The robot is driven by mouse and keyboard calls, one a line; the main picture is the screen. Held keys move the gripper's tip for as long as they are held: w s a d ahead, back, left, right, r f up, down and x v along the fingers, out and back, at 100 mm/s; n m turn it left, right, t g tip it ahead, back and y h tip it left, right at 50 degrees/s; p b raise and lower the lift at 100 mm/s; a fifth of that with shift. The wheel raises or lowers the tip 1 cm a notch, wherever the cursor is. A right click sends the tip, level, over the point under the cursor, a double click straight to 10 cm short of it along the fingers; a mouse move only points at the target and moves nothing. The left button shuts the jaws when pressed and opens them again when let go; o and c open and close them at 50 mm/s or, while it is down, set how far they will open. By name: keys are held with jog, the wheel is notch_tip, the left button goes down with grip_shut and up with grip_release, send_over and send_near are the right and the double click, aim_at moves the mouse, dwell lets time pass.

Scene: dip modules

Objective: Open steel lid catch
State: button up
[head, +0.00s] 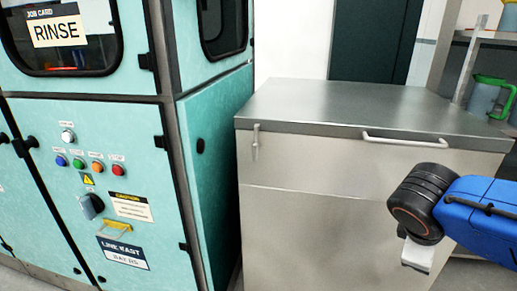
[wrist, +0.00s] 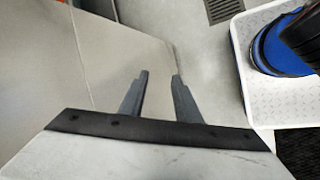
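The steel lid (head: 350,105) lies flat and closed on top of a steel cabinet (head: 320,215) in the head view. A small upright catch (head: 256,140) sits on the cabinet's front at the left, just below the lid's edge. A white bar handle (head: 405,138) runs along the lid's front edge to the right. My blue arm and black wrist are at the right of the head view, well to the right of the catch. In the wrist view my gripper (wrist: 155,92) has two dark fingers standing apart with nothing between them. The catch does not show in the wrist view.
A teal machine (head: 130,170) with buttons, a rotary switch and a RINSE card stands close against the cabinet's left. A shelf with a green-handled jug (head: 485,95) is at the far right. The wrist view shows grey floor with a drain grate (wrist: 224,9).

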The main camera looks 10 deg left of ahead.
jog(key=w+a+r+n+t+h, duration=0.2)
jog(key=w+a+r+n+t, duration=0.15)
jog(key=w+a+n, duration=0.35)
jog(key=n+t+y, duration=0.7)
jog(key=n+t, duration=0.3)
jog(key=n, duration=0.7)
send_near(254, 150)
jog(key=w, duration=1.1)
jog(key=shift+w+f, duration=0.1)
jog(key=shift+c, duration=0.6)
grip_shut()
